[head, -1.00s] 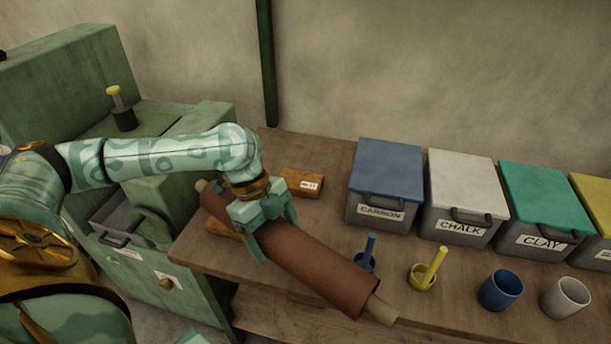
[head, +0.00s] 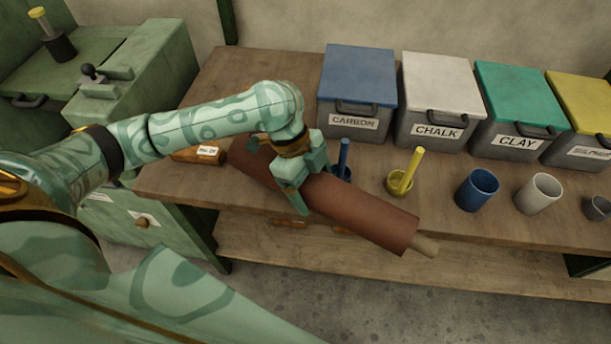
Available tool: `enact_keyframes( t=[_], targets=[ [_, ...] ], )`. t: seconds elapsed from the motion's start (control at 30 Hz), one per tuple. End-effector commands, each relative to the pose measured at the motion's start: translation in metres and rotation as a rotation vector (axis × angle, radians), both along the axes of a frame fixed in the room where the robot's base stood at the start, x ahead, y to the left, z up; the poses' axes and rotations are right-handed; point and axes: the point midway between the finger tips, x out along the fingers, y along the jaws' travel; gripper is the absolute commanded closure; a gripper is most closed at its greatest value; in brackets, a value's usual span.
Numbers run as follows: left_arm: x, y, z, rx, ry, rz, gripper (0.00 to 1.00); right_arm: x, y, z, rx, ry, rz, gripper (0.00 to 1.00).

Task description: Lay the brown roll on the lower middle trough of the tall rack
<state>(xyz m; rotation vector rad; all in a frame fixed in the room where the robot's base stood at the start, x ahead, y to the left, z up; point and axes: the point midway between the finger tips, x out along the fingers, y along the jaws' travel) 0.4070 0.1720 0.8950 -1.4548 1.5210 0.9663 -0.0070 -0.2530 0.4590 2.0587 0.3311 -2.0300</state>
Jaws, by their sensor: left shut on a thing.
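The brown roll (head: 362,213) shows in the head view as a long reddish-brown cylinder with a pale core end sticking out at its lower right. My left gripper (head: 299,190) is shut on the roll near its middle, from above. The roll slants from upper left to lower right, above the bench and past its front edge. The gripper hides part of the roll. The tall rack is not in view. My right gripper is not in view.
A wooden bench (head: 220,80) carries lidded bins, the blue-lidded one (head: 358,75) nearest. A yellow mortar (head: 399,184), a blue cup (head: 477,190) and a white cup (head: 538,194) stand close to the roll. A green cabinet (head: 150,75) stands at left. Floor (head: 400,300) is clear in front.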

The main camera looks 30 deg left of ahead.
Motion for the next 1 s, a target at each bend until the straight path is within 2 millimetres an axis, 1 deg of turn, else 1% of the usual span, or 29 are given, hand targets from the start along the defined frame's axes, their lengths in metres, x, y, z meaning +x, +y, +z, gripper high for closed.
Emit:
enact_keyframes(
  t=[0.1, 0.2, 0.3, 0.63, 0.67, 0.7, 0.93, 1.0],
  targets=[
    [0.003, -0.009, -0.009, -0.008, -0.001, -0.001, 0.9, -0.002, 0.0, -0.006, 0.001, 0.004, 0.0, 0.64],
    [0.003, -0.007, -0.027, -0.006, 0.001, 0.002, 0.9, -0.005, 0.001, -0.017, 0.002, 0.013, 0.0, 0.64],
    [0.003, -0.007, -0.037, -0.007, 0.001, 0.001, 0.9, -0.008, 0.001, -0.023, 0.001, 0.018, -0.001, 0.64],
    [0.003, -0.006, -0.035, -0.005, -0.005, 0.001, 0.9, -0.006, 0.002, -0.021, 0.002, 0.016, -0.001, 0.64],
    [0.002, -0.005, -0.038, 0.001, 0.001, 0.001, 0.14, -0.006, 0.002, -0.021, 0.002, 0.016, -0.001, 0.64],
    [0.002, -0.005, -0.038, 0.0, 0.001, 0.001, 0.1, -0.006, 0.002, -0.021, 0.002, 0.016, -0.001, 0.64],
    [0.002, -0.005, -0.038, 0.0, 0.001, 0.001, 0.1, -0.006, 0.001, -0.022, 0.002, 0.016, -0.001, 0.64],
    [0.002, -0.005, -0.035, 0.0, 0.0, 0.001, 0.1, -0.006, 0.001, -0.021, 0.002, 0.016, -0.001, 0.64]
  ],
)
